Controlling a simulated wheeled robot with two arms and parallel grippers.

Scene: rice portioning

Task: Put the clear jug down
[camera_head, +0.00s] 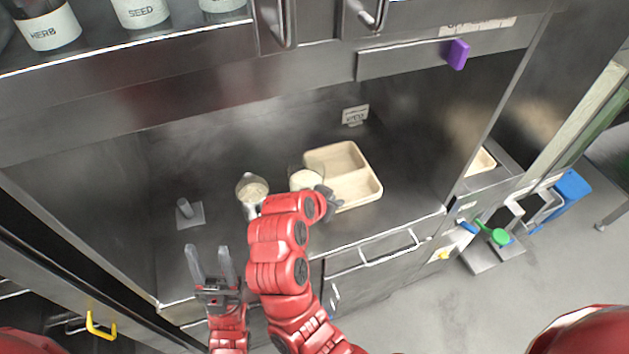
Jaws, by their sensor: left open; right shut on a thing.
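The clear jug (306,178) has pale contents and is at the left edge of the beige divided tray (373,176). My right gripper (326,200) is shut on it at its lower right; the fingers are partly hidden by my wrist. I cannot tell whether the jug touches the counter or the tray. My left gripper (208,252) is open and empty near the counter's front edge, its two fingers pointing away from me. It is left of the jug and apart from it.
A round container with pale grains (252,187) stands left of the jug, partly behind my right arm. A small grey stand (188,212) is farther left. A small sign (354,115) is at the back. The counter (410,170) is clear right of the tray.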

